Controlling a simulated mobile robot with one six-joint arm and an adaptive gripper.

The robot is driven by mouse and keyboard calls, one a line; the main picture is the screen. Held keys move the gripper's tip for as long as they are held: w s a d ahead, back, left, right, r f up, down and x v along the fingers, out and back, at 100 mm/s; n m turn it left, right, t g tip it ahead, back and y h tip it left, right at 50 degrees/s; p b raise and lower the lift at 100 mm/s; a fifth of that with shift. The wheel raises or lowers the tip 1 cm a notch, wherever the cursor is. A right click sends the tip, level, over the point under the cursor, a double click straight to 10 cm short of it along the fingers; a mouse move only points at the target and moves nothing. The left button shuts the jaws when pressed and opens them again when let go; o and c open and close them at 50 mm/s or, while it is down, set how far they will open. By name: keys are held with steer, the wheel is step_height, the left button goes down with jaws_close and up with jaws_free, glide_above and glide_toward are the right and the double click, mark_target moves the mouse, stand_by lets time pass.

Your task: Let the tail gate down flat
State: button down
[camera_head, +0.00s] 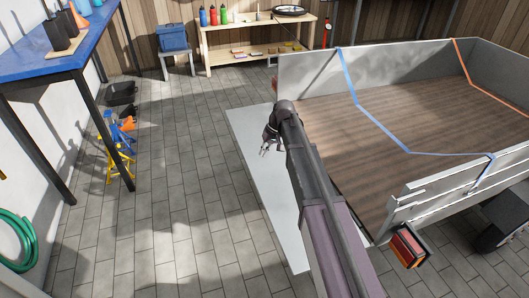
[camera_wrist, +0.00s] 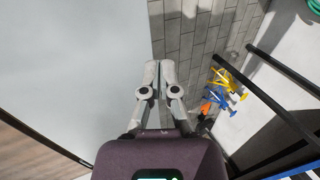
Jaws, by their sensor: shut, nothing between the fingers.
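The tail gate (camera_head: 262,195) is a pale grey panel at the near-left end of the trailer. It extends outward from the bed's end and looks about level with the wooden bed floor (camera_head: 390,115); my arm hides part of it. In the wrist view the tail gate (camera_wrist: 75,60) fills the left side as a broad plain face. My gripper (camera_head: 264,152) is over the gate near its outer edge in the head view. In the wrist view my gripper (camera_wrist: 167,64) has its fingers together and empty, beside that edge. I cannot tell whether they touch it.
A blue strap (camera_head: 365,112) and an orange strap (camera_head: 480,80) cross the trailer. A red tail lamp (camera_head: 408,246) sits at its near corner. A blue-topped bench (camera_head: 55,62) and yellow stand (camera_head: 120,163) are at left. The paved floor between is clear.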

steer(key=shift+a+f, duration=0.15)
steer(key=shift+f, duration=0.15)
steer(key=h+b, duration=0.3)
steer(key=b, duration=0.3)
glide_above(255, 179)
steer(key=shift+t, duration=0.4)
steer(key=f, duration=0.6)
steer(key=shift+w+d+f, duration=0.1)
steer(key=shift+d+f, duration=0.15)
steer(key=shift+d, duration=0.1)
steer(key=f+b, duration=0.3)
steer(key=shift+a+f, duration=0.2)
steer(key=shift+a, duration=0.2)
steer(key=shift+r, duration=0.15)
step_height(255, 179, up, 14)
steer(key=p, duration=1.4)
